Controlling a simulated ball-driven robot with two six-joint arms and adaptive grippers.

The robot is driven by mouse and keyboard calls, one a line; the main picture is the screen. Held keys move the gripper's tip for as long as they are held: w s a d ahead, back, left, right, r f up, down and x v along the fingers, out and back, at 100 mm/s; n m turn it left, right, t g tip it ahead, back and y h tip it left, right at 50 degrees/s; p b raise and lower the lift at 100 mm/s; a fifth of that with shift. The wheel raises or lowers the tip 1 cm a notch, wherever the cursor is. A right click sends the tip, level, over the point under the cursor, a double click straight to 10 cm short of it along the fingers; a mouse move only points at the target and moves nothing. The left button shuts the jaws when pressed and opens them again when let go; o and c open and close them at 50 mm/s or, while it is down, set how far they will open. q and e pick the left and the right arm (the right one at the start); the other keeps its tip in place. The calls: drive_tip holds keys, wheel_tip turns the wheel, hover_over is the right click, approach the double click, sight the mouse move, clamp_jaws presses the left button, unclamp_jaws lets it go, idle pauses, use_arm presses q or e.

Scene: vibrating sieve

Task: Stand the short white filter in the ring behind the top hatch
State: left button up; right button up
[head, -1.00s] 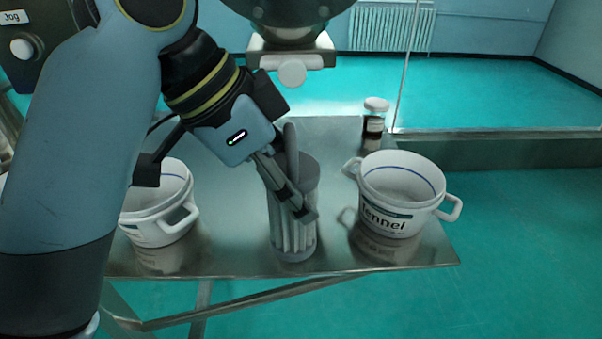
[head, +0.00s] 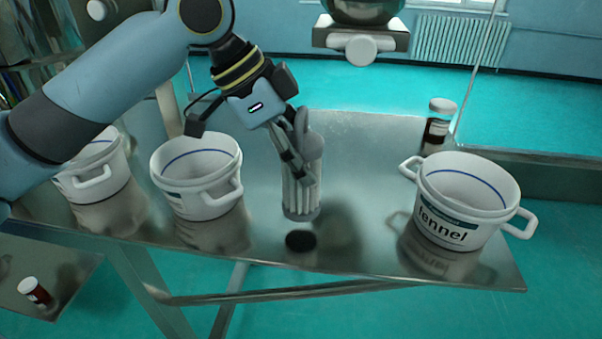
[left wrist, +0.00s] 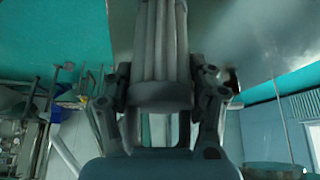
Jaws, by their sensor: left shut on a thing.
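The white ribbed filter (head: 300,200) with grey end caps stands upright in the middle of the head view. My left gripper (head: 304,168) is shut on its side. The filter appears held above the steel table, with a dark round patch on the tabletop below it. In the left wrist view the filter (left wrist: 160,45) lies between the two fingers (left wrist: 163,92), its grey cap towards the palm. My right gripper is not in view. I cannot make out the ring or the top hatch.
The steel table (head: 370,135) holds a fennel pot (head: 450,232) at right, two white pots (head: 205,205) (head: 92,183) at left, and a brown jar (head: 437,128) at the back right. A rounded metal part (head: 362,12) hangs at the top.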

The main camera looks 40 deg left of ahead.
use_arm(q)
drive_tip(key=shift+f, duration=1.85)
drive_tip(key=shift+f, duration=0.1)
drive_tip(key=o, duration=1.3)
